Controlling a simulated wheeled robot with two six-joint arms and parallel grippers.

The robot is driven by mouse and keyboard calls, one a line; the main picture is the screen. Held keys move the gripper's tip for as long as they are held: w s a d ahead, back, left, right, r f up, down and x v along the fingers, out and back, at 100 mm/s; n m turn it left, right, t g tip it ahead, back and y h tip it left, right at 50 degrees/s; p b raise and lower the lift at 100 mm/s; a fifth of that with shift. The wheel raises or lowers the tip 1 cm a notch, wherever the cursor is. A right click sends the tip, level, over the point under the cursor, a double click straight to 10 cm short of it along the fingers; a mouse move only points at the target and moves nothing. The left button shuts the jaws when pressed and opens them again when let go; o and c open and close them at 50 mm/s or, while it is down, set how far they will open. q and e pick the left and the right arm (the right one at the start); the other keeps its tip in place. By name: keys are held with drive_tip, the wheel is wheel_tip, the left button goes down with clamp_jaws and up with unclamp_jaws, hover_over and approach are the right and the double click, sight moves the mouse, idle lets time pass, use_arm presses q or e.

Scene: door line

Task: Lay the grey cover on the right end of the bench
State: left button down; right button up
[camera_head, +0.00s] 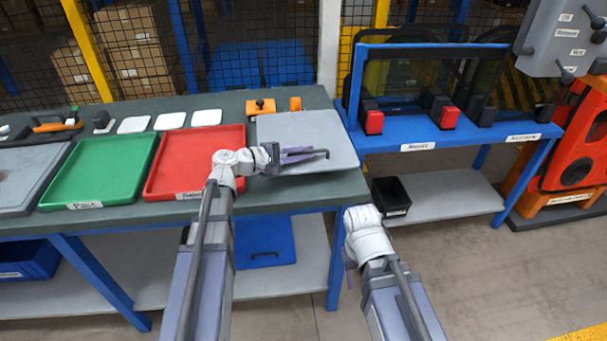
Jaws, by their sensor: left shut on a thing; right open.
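The grey cover (305,131) is a flat square panel over the right end of the dark green bench (350,186). It looks close to level with the bench top. I cannot tell whether its whole underside touches. My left gripper (308,155) reaches across the front part of the cover, shut on its handle there; the handle is mostly hidden by the fingers. My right gripper (350,262) is low in front of the bench's right end, apart from the cover. Its wrist mostly hides it, and I see nothing held.
A red tray (192,158), a green tray (97,168) and a grey tray (28,172) line the bench to the left. Orange parts (261,106) lie behind the cover. A blue table (455,129) with red-and-black blocks stands to the right. A blue lid (265,240) lies on the lower shelf.

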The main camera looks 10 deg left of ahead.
sight(304, 166)
use_arm(q)
drive_tip(key=shift+f+b, duration=2.1)
drive_tip(key=shift+f, duration=0.5)
drive_tip(key=shift+r, duration=0.15)
use_arm(e)
wheel_tip(304, 166, down, 5)
drive_tip(key=shift+r, duration=0.1)
use_arm(q)
drive_tip(key=c, duration=0.9)
unclamp_jaws()
drive_tip(key=p+v, duration=0.2)
drive_tip(key=v, duration=1)
use_arm(e)
wheel_tip(304, 166, up, 2)
drive_tip(key=shift+r, duration=0.1)
